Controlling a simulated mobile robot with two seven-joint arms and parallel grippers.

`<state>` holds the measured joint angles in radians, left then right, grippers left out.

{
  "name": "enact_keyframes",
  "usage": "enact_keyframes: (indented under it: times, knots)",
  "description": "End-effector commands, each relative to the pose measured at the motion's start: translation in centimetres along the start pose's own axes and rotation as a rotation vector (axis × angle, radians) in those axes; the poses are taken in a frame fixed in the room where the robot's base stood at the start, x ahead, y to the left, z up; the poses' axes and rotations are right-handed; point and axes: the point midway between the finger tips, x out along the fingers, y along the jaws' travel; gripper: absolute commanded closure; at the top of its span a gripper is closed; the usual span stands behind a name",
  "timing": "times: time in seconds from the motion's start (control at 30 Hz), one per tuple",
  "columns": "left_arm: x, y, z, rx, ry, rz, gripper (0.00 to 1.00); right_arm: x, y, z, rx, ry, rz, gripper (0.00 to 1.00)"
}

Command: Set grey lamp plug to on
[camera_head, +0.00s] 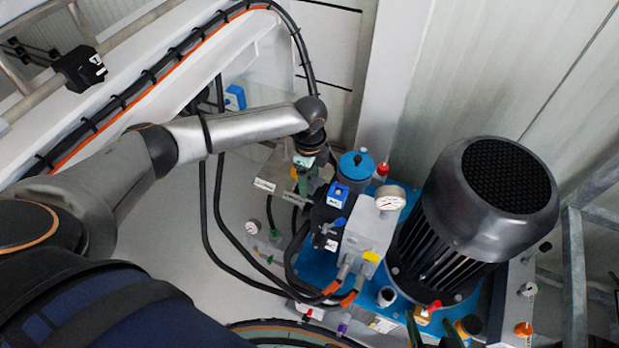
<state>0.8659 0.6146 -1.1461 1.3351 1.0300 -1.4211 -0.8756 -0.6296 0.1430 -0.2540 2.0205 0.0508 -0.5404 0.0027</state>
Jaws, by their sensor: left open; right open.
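I cannot tell for certain which part is the grey lamp plug. A small pale grey-white cylindrical fitting with a dark top (387,296) stands on the blue base plate, left of the big motor. My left gripper (303,178) points down behind the pump block, with its fingers small and partly hidden; it is open. Two dark green fingers at the bottom edge look like my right gripper (431,327). They are open, close to an orange and red knob (427,312); contact cannot be told.
A large dark motor (483,205) stands at the right. A pump block (374,224) with a gauge (390,198) and a blue-capped cylinder (356,165) stands left of it. Black hoses (218,225) loop at the left. A metal frame (573,270) borders the right side.

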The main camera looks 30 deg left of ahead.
Motion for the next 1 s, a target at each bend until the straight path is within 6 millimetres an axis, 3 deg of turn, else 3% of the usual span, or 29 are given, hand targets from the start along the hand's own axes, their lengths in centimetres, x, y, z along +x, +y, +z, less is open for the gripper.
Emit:
enact_keyframes:
  times: [0.1, 0.73, 1.0]
  knots:
    - [-0.01, 0.01, -0.01, 0.000, 0.000, 0.000, 0.28, -0.11, -0.03, 0.23, 0.001, -0.004, 0.000, 0.13]
    - [-0.05, 0.01, 0.00, 0.000, 0.000, 0.000, 0.98, -0.13, 0.03, 0.28, 0.002, -0.004, 0.001, 0.13]
    - [-0.06, 0.01, 0.01, 0.000, 0.000, 0.001, 1.00, 0.03, 0.13, -0.09, -0.001, 0.003, 0.002, 0.13]
